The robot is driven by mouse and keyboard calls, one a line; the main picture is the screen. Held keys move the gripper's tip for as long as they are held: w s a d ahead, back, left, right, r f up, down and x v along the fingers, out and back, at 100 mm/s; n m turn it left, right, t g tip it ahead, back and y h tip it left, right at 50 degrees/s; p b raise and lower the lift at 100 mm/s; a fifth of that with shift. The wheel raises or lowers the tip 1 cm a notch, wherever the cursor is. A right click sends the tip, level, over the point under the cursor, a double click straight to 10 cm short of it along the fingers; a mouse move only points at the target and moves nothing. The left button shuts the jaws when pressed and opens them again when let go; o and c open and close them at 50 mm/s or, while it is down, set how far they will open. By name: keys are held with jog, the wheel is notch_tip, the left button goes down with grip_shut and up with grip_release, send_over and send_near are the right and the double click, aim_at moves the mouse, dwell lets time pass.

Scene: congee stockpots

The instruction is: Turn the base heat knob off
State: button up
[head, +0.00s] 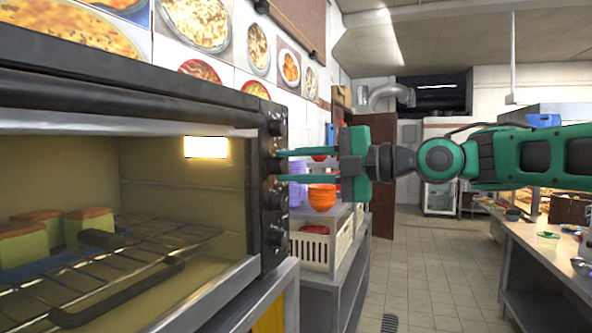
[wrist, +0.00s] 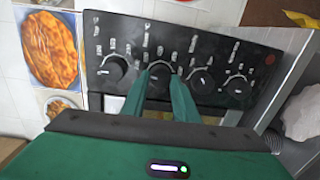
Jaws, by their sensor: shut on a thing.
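A black oven control panel (head: 268,185) with several round knobs in a column is at the oven's right front edge. In the wrist view the panel (wrist: 215,55) runs across, with the knobs in a row. My gripper (head: 279,165) reaches in from the right. Its two green fingers are shut on the second knob from the top (wrist: 158,78), one finger on each side. The fingers partly hide that knob. The top knob (wrist: 118,68) and the two lower knobs (wrist: 200,80) are free. The labels are too small to read, so I cannot tell which one is base heat.
The oven's interior holds a wire rack (head: 90,275) and several block-shaped items (head: 90,222) on it. A cream crate (head: 312,250) and orange bowls (head: 322,197) stand just beyond the panel. The tiled floor (head: 430,270) is open, with a counter (head: 550,245) at right.

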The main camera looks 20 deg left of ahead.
jog(key=shift+w+d+f+n, duration=0.1)
jog(key=shift+w+f+n, duration=0.1)
jog(key=shift+n, duration=0.6)
jog(key=o, duration=1.1)
jog(key=shift+s, duration=0.1)
jog(key=d, duration=0.7)
jog(key=s+d, duration=0.1)
jog(key=d, duration=0.2)
jog(key=shift+d+r, duration=0.25)
jog(key=shift+d, duration=0.05)
